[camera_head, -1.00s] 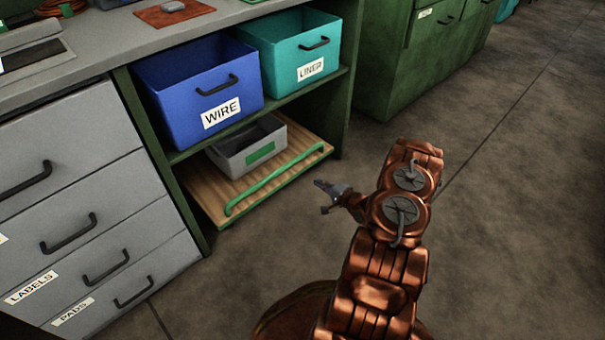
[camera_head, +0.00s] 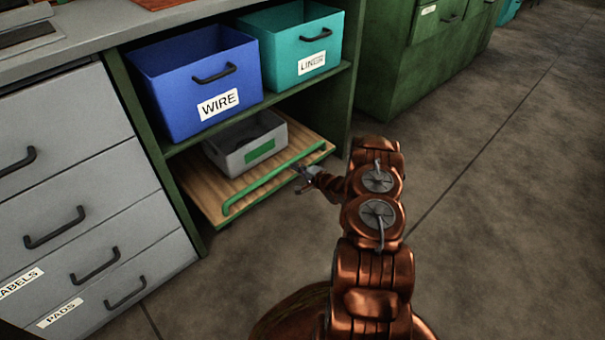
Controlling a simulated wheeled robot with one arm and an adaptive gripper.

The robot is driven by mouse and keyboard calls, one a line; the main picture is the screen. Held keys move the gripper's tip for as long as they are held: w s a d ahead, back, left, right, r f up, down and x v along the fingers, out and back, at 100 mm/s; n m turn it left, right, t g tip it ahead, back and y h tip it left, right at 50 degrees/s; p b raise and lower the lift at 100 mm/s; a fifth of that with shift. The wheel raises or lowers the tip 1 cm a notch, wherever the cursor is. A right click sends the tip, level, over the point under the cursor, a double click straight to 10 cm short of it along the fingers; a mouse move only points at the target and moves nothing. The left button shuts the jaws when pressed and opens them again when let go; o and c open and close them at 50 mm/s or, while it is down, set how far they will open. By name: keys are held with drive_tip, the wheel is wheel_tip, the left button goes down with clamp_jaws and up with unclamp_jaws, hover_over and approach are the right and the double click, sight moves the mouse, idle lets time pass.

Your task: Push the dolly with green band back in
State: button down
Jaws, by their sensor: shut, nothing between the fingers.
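The dolly is a low wooden board (camera_head: 203,188) with a green bar (camera_head: 275,178) along its front edge. It sits under the lower shelf and sticks out in front of the cabinet. A grey bin (camera_head: 246,143) with a green band on its front stands on the board. My gripper (camera_head: 301,178) is shut and empty at the front of the dolly, close to the right half of the green bar. I cannot tell whether it touches the bar.
A blue WIRE bin (camera_head: 190,85) and a teal LINER bin (camera_head: 290,45) stand on the shelf above. Grey drawers (camera_head: 70,180) are to the left, a green cabinet (camera_head: 400,60) to the back right. The floor (camera_head: 490,220) at right is clear.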

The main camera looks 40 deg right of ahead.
sight(289, 161)
drive_tip(key=shift+w, duration=0.25)
drive_tip(key=x, duration=0.2)
drive_tip(key=p+x, duration=0.1)
drive_tip(key=x, duration=0.1)
drive_tip(key=shift+w+a+r, duration=0.15)
drive_tip(key=shift+r, duration=0.15)
drive_tip(key=shift+w+r, duration=0.15)
drive_tip(key=shift+w, duration=0.05)
drive_tip(key=shift+w, duration=0.1)
drive_tip(key=shift+s+r, duration=0.15)
drive_tip(key=shift+s, duration=0.3)
drive_tip(key=p+v, duration=0.5)
drive_tip(key=v, duration=0.8)
drive_tip(key=shift+s, duration=0.35)
